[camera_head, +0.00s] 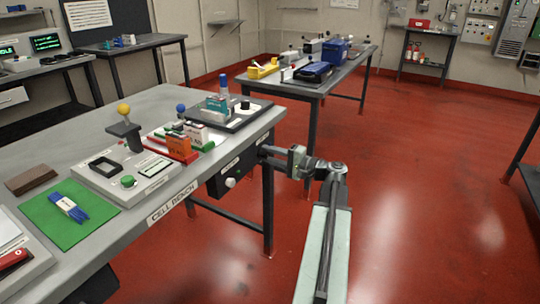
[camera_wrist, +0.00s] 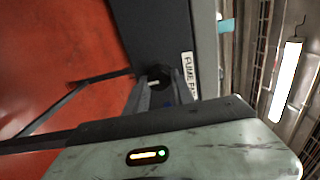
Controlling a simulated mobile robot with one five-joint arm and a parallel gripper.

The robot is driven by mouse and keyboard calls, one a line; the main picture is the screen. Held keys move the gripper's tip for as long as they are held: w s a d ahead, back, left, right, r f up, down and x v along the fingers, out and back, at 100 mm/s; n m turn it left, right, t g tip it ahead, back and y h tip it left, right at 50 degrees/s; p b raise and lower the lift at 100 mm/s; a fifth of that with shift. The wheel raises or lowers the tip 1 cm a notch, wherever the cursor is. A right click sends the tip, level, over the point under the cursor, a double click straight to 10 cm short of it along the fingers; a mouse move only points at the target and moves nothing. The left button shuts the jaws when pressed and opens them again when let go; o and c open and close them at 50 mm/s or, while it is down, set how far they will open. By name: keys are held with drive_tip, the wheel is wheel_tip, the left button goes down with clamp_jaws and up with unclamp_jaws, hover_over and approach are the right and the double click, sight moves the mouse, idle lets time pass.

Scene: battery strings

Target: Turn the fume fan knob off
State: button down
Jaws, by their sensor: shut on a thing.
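The fume fan knob (camera_wrist: 157,74) is a dark round knob on a dark panel (camera_wrist: 160,30) in the wrist view. A white label (camera_wrist: 189,76) reading "FUME FA…" is beside it, partly covered by a finger. My gripper (camera_wrist: 162,88) has one finger on each side of the knob and is shut on it. In the head view my gripper (camera_head: 266,151) reaches the right end of the cell bench, just below its top. The knob itself is hidden there, and its pointer mark cannot be made out.
The cell bench (camera_head: 150,215) carries trays, a green mat (camera_head: 50,225) and small parts. A dark box with a pale knob (camera_head: 231,182) hangs under its front edge. A second bench (camera_head: 320,85) stands behind.

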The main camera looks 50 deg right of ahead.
idle(0.3)
drive_tip(key=c, duration=1.1)
unclamp_jaws()
drive_tip(key=v, duration=0.7)
drive_tip(key=shift+s+d, duration=0.1)
drive_tip(key=shift+s, duration=0.3)
